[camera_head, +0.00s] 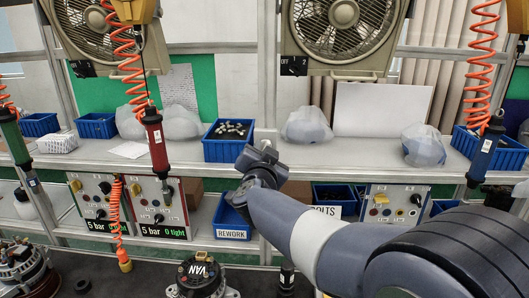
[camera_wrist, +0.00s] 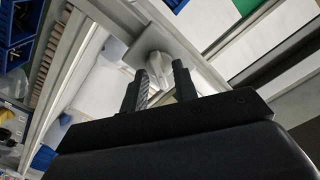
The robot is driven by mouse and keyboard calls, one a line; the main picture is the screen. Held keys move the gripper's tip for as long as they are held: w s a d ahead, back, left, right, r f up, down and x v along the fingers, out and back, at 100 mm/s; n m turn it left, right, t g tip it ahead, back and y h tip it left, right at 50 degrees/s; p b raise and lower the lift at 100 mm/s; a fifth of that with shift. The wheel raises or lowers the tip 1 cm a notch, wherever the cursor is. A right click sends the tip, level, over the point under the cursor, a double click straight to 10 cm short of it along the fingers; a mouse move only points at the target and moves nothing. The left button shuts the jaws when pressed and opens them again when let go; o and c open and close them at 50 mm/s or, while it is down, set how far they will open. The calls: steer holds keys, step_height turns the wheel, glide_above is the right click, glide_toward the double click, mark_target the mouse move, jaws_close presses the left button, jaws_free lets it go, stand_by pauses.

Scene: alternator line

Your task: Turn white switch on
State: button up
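A pale, rounded knob, seemingly the white switch (camera_wrist: 154,66), sits on a light grey plate (camera_wrist: 118,50) on a metal frame post in the wrist view. My gripper (camera_wrist: 160,70) has its two dark fingers apart, one on each side of the knob's near end. I cannot tell whether either finger touches it. In the head view my wrist is in front of the middle frame post (camera_head: 269,75) at shelf height. My arm hides the fingers there, and I cannot make out the switch in that view.
A blue bin of small parts (camera_head: 228,131) stands on the shelf left of my wrist. The REWORK bin (camera_head: 231,217) is below it. Control boxes (camera_head: 160,206) stand at lower left, another (camera_head: 393,203) at right. Hanging tools, including a red one (camera_head: 156,140), flank the arm.

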steer(key=shift+o, duration=0.2)
steer(key=shift+s, duration=0.1)
steer(key=s, duration=1)
steer(key=shift+s+a+b, duration=0.2)
steer(key=shift+s+b, duration=0.1)
steer(key=shift+b, duration=0.15)
steer(key=shift+d, duration=0.1)
